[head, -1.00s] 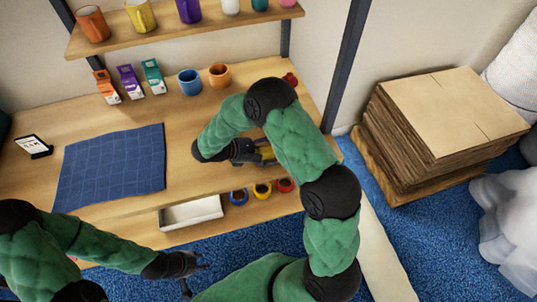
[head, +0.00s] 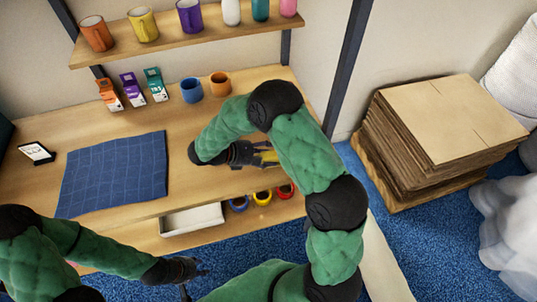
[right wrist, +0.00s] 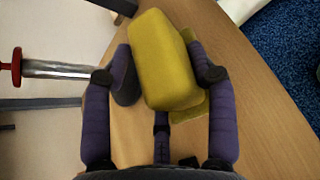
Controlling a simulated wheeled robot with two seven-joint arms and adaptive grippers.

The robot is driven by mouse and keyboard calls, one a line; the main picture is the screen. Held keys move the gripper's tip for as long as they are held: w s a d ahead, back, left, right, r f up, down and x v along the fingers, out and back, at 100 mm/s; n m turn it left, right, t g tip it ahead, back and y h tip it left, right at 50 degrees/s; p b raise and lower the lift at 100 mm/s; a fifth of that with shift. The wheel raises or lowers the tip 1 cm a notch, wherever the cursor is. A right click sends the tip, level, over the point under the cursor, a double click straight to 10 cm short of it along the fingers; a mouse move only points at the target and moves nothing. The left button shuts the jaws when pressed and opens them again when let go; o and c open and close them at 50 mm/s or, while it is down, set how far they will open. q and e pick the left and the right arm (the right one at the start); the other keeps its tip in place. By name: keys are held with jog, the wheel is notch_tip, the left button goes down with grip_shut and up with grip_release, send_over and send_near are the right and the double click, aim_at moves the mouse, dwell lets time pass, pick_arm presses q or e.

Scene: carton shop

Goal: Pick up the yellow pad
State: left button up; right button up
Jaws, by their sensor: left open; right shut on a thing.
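The yellow pad (right wrist: 165,62) is a thick block between the fingers of my right gripper (right wrist: 162,72) in the right wrist view. The gripper is shut on it, and the pad sits tilted over the wooden table. A second yellow part (right wrist: 190,110) shows below its lower end; I cannot tell whether it is separate. In the head view the pad (head: 269,157) is a small yellow patch at my right gripper (head: 262,155), mostly hidden by gripper and arm. My left gripper (head: 196,278) is open and empty in front of the table, over the blue floor.
A blue cloth (head: 115,173) and a small sign (head: 37,153) lie on the table's left. Small cartons (head: 132,90) and two mugs (head: 205,87) stand behind. A red-handled metal tool (right wrist: 50,68) is left of the pad. Cardboard sheets (head: 430,140) are stacked at right.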

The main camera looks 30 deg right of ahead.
jog(key=s+a+r+p, duration=0.1)
jog(key=s+a+r, duration=0.2)
jog(key=s+r, duration=0.1)
jog(key=shift+a+r, duration=0.2)
jog(key=shift+r, duration=0.65)
jog(key=s+a+r, duration=0.1)
jog(key=s+a+p, duration=0.1)
jog(key=s, duration=0.1)
jog(key=s+a+r, duration=0.1)
jog(key=s+a, duration=0.1)
jog(key=shift+s+a+r+p, duration=0.1)
jog(key=shift+s+r+p, duration=0.15)
jog(key=shift+r+p, duration=0.1)
jog(key=shift+s+a+r, duration=0.15)
jog(key=shift+s+a, duration=0.1)
jog(key=shift+s, duration=0.1)
jog(key=o, duration=0.5)
jog(key=shift+c, duration=1.3)
